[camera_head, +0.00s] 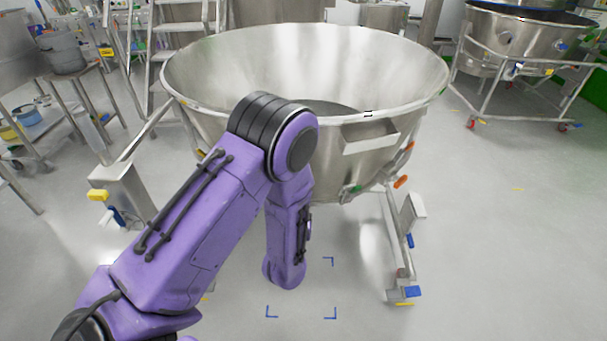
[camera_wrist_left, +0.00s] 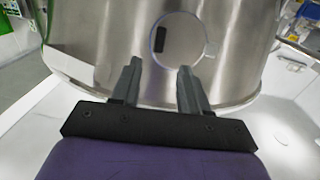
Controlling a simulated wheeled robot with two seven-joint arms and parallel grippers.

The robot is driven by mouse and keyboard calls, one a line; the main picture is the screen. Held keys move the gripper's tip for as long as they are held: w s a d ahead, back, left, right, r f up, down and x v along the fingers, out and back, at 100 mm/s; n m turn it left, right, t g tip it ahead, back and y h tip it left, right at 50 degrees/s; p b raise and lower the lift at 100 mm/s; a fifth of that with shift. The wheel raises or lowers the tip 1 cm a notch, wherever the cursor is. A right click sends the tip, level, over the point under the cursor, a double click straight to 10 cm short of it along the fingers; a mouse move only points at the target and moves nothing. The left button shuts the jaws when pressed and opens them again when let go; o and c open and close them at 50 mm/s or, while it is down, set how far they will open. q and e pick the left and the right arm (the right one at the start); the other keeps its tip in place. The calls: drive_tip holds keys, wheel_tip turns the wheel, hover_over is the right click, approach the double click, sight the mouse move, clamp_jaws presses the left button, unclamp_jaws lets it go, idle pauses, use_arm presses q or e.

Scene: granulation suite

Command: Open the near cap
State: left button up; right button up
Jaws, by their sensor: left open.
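A large steel bowl (camera_head: 290,60) on a wheeled frame stands in front of me in the head view. In the left wrist view the steel wall (camera_wrist_left: 110,30) fills the upper part. A round, flat cap-like disc (camera_wrist_left: 185,42) with a dark slot at its left side is on this wall; I cannot tell for sure that it is the near cap. My left gripper (camera_wrist_left: 160,72) is open and empty, its fingertips just below the disc in the picture. Any gap to the wall is hard to judge. In the head view my purple left arm hides this gripper. My right gripper is out of view.
A second steel bowl (camera_head: 520,35) on a wheeled frame stands at the back right. A steel ladder (camera_head: 180,30) is behind the bowl, and a bench (camera_head: 75,75) with a bucket is at the left. The floor (camera_head: 500,230) at the right is clear.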

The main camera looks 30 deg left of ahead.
use_arm(q)
drive_tip(key=p+x, duration=0.1)
drive_tip(key=x, duration=0.9)
drive_tip(key=shift+w+a+r, duration=0.2)
drive_tip(key=shift+w+r, duration=0.1)
drive_tip(key=shift+r, duration=0.15)
clamp_jaws()
